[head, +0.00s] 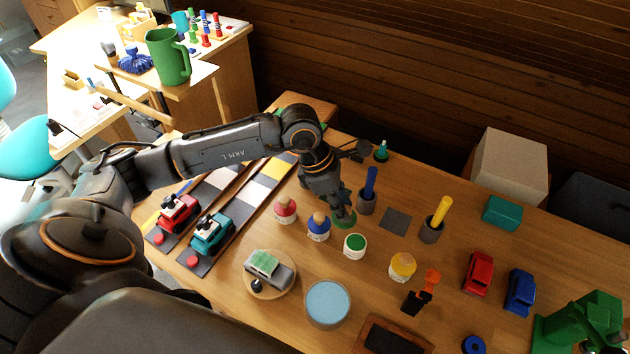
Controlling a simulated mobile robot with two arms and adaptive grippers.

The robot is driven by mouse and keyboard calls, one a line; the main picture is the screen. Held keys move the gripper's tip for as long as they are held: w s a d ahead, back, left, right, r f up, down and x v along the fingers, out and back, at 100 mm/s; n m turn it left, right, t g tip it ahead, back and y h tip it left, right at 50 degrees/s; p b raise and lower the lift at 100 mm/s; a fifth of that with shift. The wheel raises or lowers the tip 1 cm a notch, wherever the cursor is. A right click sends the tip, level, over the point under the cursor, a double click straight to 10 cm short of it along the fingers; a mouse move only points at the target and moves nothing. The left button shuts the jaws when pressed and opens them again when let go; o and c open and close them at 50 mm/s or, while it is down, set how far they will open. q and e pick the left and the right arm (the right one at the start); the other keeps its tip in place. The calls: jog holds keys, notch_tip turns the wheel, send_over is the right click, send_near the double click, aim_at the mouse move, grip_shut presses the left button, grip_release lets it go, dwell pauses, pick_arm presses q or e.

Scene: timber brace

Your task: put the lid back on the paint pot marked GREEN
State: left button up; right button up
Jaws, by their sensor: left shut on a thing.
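The green paint pot (355,246) is a white pot on the table, showing a green round top with no knob; its label is too small to read. A green disc, the lid (339,224), is at the fingertips of my left gripper (343,214), just behind and slightly left of the pot. The gripper points down and is shut on the lid, covering part of it. I cannot tell whether the lid touches the table.
Red (285,209), blue (318,228) and yellow (402,267) pots flank the green one. A cup with a blue stick (367,195) stands close right of the gripper. A dark square (396,220) and a cup with a yellow stick (435,222) lie further right.

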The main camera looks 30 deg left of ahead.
aim_at(352, 223)
pick_arm(q)
jog(key=shift+m+g, duration=0.3)
jog(key=shift+m, duration=0.6)
jog(key=shift+d+f+b, duration=0.15)
jog(key=shift+d+f, duration=0.45)
jog(key=shift+d, duration=0.4)
jog(key=shift+d+f+b, duration=0.15)
jog(key=shift+d+f, duration=0.45)
jog(key=shift+d, duration=0.35)
jog(key=shift+f+b, duration=1.55)
jog(key=shift+f, duration=0.6)
pick_arm(e)
notch_tip(352, 223, down, 3)
jog(key=shift+r, duration=0.1)
jog(key=shift+d, duration=0.1)
pick_arm(q)
jog(key=shift+b, duration=0.5)
pick_arm(e)
jog(key=shift+f, duration=0.5)
pick_arm(q)
jog(key=shift+f+b, duration=0.15)
jog(key=shift+b, duration=0.5)
pick_arm(e)
jog(key=shift+f, duration=0.7)
